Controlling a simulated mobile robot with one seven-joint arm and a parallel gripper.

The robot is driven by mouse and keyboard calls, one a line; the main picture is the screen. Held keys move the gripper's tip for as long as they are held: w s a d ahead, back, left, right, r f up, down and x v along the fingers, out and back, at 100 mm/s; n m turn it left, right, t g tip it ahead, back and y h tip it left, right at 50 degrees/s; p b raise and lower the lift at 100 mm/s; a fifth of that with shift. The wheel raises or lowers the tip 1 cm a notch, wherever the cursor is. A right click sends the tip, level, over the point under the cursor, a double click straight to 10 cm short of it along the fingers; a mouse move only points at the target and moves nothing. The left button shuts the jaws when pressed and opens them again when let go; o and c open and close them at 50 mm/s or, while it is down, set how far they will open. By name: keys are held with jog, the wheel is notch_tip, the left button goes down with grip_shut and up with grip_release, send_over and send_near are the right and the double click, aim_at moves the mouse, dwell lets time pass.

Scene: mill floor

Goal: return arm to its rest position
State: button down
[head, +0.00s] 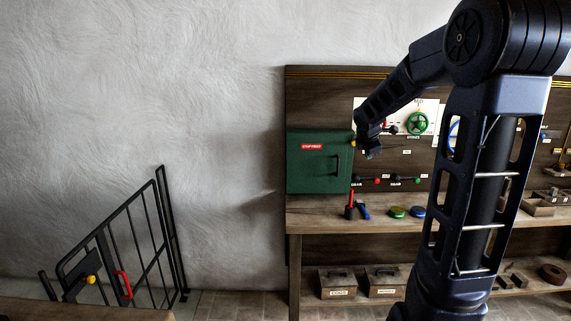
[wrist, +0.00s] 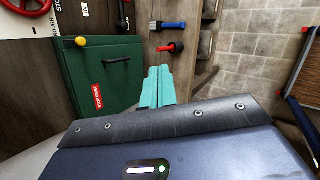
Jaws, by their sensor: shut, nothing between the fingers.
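My arm reaches out toward the back panel (head: 320,100) of the bench. My gripper (head: 369,150) is at its end, in front of the panel just right of the green box (head: 310,175). In the wrist view the teal fingers of my gripper (wrist: 157,88) lie together with nothing between them. The green box (wrist: 95,75) with its red label shows beside them there, and its door looks closed. Whether the fingers touch anything is hard to tell; they look apart from the box.
A green handwheel (head: 416,123) and small red and green levers are on the panel. A red-handled tool (head: 350,204), a blue-handled tool (head: 364,211) and round lids (head: 397,212) are on the bench (head: 330,214). A black metal gate (head: 120,250) stands at left. Floor between is clear.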

jog(key=s+a+f+m+g+y, duration=0.1)
jog(key=s+m, duration=0.9)
jog(key=s, duration=0.7)
jog(key=s+a+f+m+g+y, duration=0.1)
jog(key=s+a+m+y, duration=0.1)
jog(key=s+m, duration=0.7)
jog(key=s, duration=0.8)
jog(key=shift+s+f+m, duration=0.25)
jog(key=shift+m, duration=0.15)
